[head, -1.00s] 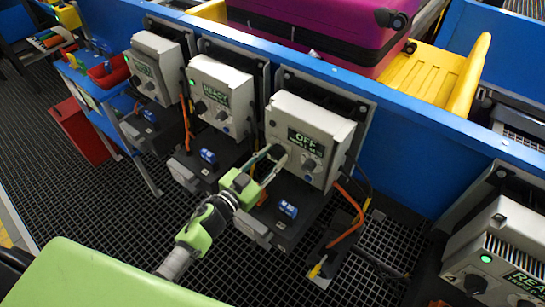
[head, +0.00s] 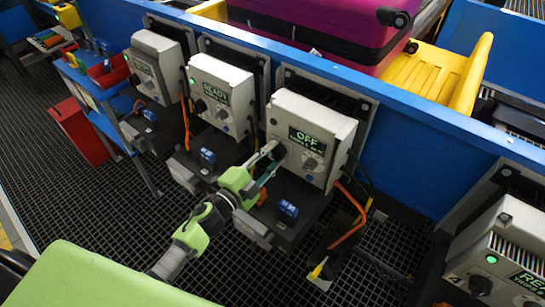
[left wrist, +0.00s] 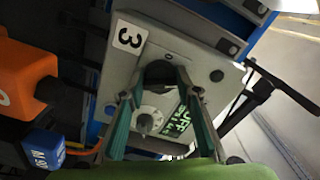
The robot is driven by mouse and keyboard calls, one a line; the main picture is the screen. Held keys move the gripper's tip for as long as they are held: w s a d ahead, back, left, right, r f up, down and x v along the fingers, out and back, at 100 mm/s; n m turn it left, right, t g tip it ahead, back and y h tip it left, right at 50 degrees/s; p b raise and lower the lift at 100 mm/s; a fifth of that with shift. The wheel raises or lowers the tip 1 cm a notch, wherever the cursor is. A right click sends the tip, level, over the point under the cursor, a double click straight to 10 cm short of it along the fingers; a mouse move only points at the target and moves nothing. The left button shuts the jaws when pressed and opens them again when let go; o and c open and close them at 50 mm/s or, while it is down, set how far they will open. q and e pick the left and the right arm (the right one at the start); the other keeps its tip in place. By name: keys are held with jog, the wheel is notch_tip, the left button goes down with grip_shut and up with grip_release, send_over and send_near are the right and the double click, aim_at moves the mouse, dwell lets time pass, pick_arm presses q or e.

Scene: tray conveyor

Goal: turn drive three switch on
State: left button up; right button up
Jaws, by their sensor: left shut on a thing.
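The drive three box (head: 312,118) is a light grey unit on the blue wall, and its display (head: 307,140) reads OFF. In the left wrist view the box carries a label "3" (left wrist: 129,38) and its display (left wrist: 183,122) shows OFF. My left gripper (head: 275,155) reaches the lower left of the box front. In the left wrist view its green-padded fingers (left wrist: 160,82) are shut on the black rotary switch (left wrist: 157,70), whose pointer is largely hidden. A smaller dial (left wrist: 148,118) is beside it, between the fingers in the picture. My right gripper is not in view.
Two similar boxes stand to the left, the nearer one (head: 222,93) reading READY. Another box (head: 503,252) with a green lamp is at the lower right. Orange cables (head: 350,232) hang below drive three. A blue plug (head: 288,208) sits under it.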

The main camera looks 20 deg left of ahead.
pick_arm(q)
jog(key=m+b, duration=0.1)
jog(key=m, duration=0.4)
jog(key=shift+m, duration=0.4)
dwell(0.3)
jog(key=o, duration=1.1)
jog(key=shift+s, duration=0.1)
jog(key=v, duration=1.2)
